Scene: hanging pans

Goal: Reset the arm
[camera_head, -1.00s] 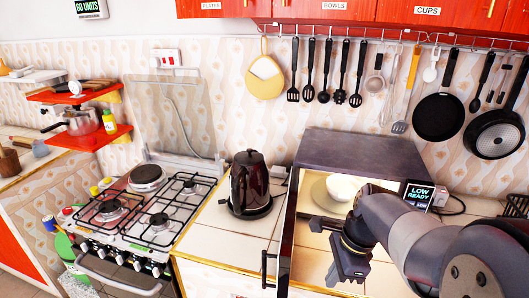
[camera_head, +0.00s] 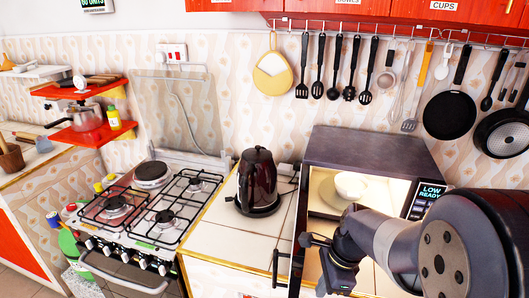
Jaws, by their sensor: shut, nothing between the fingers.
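My arm reaches in from the right, and my dark gripper (camera_head: 337,272) hangs in front of the open microwave (camera_head: 370,146), near the lower middle of the view. The gripper is shut and empty. The microwave's interior is lit, and a white bowl (camera_head: 351,186) sits inside on a pale plate (camera_head: 326,192). The gripper and wrist are apart from the bowl and hide part of the microwave's lower front. The display (camera_head: 427,192) reads "LOW READY".
A dark kettle (camera_head: 257,182) stands on the tiled counter left of the microwave, beside a gas stove (camera_head: 152,212). Pans (camera_head: 449,115) and utensils hang from a rail on the wall. Red shelves (camera_head: 92,131) are at the far left.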

